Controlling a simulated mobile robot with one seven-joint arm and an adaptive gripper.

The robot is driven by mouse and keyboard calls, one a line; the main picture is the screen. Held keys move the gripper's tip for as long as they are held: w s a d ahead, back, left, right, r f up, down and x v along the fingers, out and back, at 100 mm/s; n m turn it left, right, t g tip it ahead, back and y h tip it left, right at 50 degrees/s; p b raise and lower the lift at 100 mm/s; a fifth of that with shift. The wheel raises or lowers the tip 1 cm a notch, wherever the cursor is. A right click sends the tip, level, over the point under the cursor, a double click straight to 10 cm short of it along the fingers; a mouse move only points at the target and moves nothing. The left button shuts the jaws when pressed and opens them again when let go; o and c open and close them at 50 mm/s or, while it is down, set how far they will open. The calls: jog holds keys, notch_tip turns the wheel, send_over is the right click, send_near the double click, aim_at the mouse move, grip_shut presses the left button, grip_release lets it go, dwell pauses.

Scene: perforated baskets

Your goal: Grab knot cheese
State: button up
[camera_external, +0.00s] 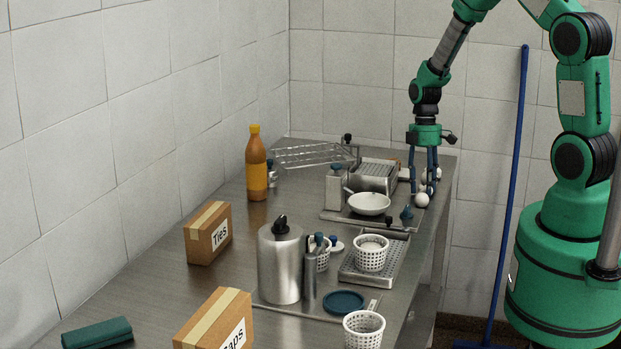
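A small white ball, which looks like the knot cheese (422,200), sits near the right edge of the steel table. My gripper (424,188) points straight down over that edge, its dark blue fingers apart. The fingertips are just above or behind the ball; I cannot tell which, nor whether they touch it. Other small pale pieces show between and beside the fingers, partly hidden by them.
A white pan (368,203) and a grater-like steel box (374,176) stand left of my gripper. A dark blue knobbed piece (406,213) is close by.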

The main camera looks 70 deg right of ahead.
jog(key=c, duration=0.6)
jog(key=shift+r, duration=0.1)
jog(key=shift+r, duration=0.5)
jog(key=r, duration=0.1)
jog(key=r+p, duration=0.1)
jog(key=shift+s+a+r, duration=0.15)
jog(key=shift+s+r, duration=0.05)
jog(key=shift+r, duration=0.1)
jog(key=s+a, duration=0.3)
jog(key=s, duration=0.1)
jog(key=s+a+p, duration=0.1)
jog(key=s+a, duration=0.2)
jog(key=s, duration=0.1)
jog(key=s+a+r, duration=0.1)
jog(key=s+a, duration=0.2)
jog(key=s, duration=0.1)
jog(key=shift+s+r, duration=0.1)
jog(key=shift+s, duration=0.25)
